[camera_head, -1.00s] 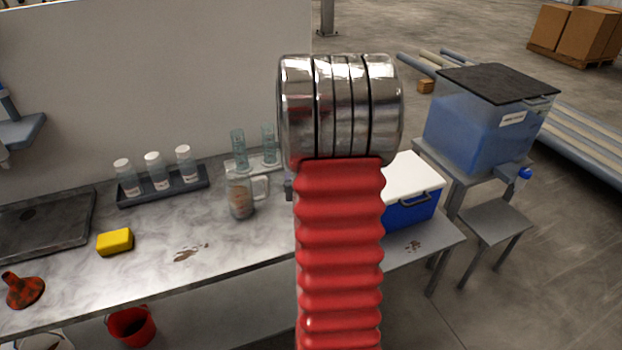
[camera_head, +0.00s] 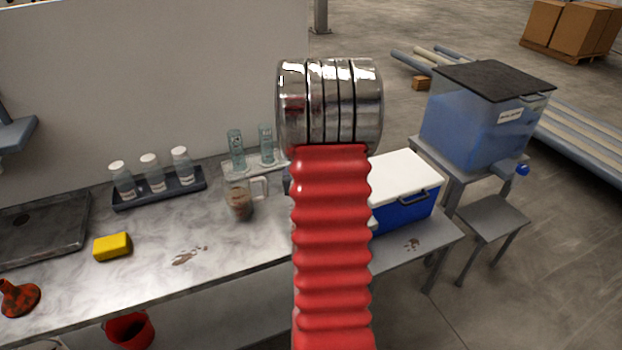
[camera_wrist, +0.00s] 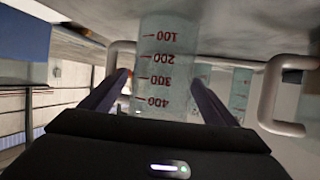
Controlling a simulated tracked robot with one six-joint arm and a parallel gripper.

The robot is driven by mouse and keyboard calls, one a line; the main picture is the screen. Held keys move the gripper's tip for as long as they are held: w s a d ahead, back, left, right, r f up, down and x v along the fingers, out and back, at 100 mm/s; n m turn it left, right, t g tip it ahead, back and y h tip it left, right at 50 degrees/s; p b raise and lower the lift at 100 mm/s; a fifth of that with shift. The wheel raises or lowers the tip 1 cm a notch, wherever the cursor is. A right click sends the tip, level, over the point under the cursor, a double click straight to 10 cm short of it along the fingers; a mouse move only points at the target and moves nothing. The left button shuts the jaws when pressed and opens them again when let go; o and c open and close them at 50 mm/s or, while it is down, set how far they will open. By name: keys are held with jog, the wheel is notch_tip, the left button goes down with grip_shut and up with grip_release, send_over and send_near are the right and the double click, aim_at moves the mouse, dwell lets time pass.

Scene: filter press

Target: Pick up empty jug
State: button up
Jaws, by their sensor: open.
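A clear jug (camera_wrist: 165,50) with red volume marks fills the middle of the wrist view and looks empty. Its handle (camera_wrist: 114,62) is on the left. My gripper (camera_wrist: 165,92) is open, with one dark finger on each side of the jug's body; I cannot tell whether they touch it. In the head view my red, ribbed arm and its metal joint hide this jug and the gripper. A second jug (camera_head: 239,204) with brown contents stands on the counter left of my arm; a white handle (camera_wrist: 272,95) at the wrist view's right seems to be its.
Two measuring cylinders (camera_head: 237,150) stand behind the brown-filled jug. A rack of bottles (camera_head: 160,190), a yellow sponge (camera_head: 112,246) and a funnel (camera_head: 20,298) are left. A blue cooler (camera_head: 406,208) with white lid sits right of my arm. The counter's (camera_head: 225,262) front middle is mostly clear.

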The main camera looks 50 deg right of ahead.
jog(key=c, duration=1.2)
jog(key=shift+r, duration=5.05)
